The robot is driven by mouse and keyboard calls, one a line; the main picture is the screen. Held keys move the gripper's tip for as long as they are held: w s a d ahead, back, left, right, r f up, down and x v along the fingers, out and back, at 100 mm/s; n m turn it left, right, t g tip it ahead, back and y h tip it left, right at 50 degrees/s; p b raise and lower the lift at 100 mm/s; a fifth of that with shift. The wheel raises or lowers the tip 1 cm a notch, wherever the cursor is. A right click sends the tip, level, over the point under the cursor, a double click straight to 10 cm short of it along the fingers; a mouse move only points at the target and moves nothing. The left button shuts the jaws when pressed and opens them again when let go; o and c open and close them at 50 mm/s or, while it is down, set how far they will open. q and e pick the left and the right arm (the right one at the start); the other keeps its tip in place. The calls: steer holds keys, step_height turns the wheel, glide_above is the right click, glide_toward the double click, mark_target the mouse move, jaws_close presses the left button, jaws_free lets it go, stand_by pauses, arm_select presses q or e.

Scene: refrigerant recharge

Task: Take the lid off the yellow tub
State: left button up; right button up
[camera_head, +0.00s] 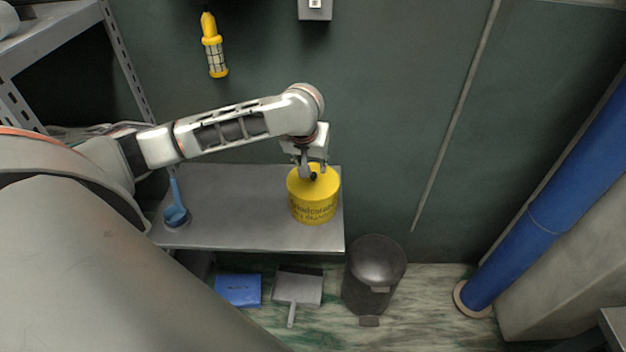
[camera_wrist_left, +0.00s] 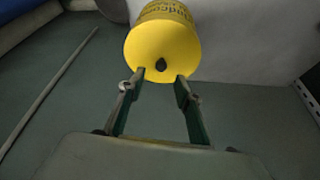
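The yellow tub (camera_head: 313,208) stands upright on the grey shelf, with dark lettering on its side. Its yellow lid (camera_head: 326,183) is on top, with a small black knob in the middle. My left gripper (camera_head: 309,173) is just above the lid, coming down from the arm. In the left wrist view, the lid (camera_wrist_left: 150,50) faces me, and the black knob (camera_wrist_left: 161,65) is between or just beyond the two fingertips (camera_wrist_left: 161,77). The fingers are apart, with a gap on both sides of the knob. My right gripper is not in view.
The grey shelf (camera_head: 240,205) also holds a blue scoop (camera_head: 175,214) at its left end. A dark bin (camera_head: 374,270), a dustpan (camera_head: 297,288) and a blue item (camera_head: 238,290) are on the floor below. A yellow lamp (camera_head: 213,48) hangs on the wall behind.

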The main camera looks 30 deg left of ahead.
mark_target(313, 174)
arm_select(q)
steer(key=x, duration=0.5)
steer(key=shift+s+f, duration=0.1)
steer(key=shift+f, duration=0.1)
jaws_close()
